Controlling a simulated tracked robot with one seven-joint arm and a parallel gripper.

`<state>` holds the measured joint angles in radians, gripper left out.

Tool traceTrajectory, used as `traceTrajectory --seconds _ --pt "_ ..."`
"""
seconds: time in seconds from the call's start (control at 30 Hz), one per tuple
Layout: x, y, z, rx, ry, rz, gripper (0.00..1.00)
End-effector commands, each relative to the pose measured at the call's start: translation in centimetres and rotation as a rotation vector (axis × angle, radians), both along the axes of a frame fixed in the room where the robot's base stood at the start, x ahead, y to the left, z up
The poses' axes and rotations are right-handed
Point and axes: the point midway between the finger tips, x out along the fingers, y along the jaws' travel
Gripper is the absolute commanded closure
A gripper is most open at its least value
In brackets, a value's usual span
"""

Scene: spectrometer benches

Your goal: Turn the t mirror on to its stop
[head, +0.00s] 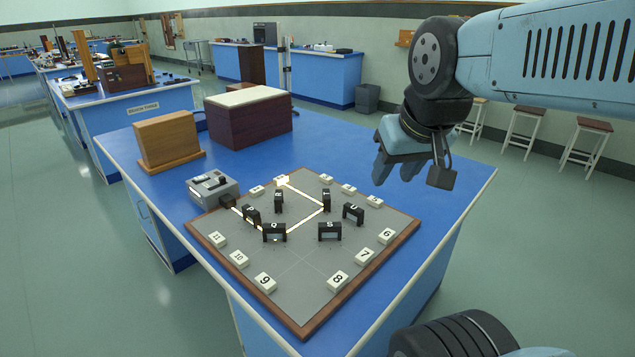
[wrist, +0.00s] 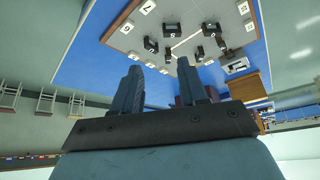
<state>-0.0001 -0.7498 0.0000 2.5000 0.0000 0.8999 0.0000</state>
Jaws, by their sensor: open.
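The grey square board (head: 305,265) with a wooden rim lies on the blue bench and carries several small black mirror stands. Their letters are small; I read a Q stand (head: 274,232) and an S stand (head: 329,231) at the front. Which one is t I cannot tell for sure. A pale beam line runs from the grey box to the Q stand, bends to a right-hand black stand (head: 326,199), then runs back to a far white block. My gripper (head: 391,172) is open and empty, above and right of the board, touching nothing. Its two fingers also show in the wrist view (wrist: 158,72).
A grey source box (head: 213,188) with a black top part stands at the board's left corner. Numbered white blocks (head: 265,282) line the board's edges. A wooden box (head: 169,142) and a dark red, cream-topped box (head: 249,119) stand behind. The bench's right side is clear.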

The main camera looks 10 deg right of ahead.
Motion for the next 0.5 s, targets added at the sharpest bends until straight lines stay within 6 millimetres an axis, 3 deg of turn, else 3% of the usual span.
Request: traceTrajectory --seconds 0.27,0.5 --pt "0.0 0.0 0.0 0.0 0.0 0.0 0.56" --pt "1.5 0.1 0.5 -0.04 0.024 0.04 0.33"
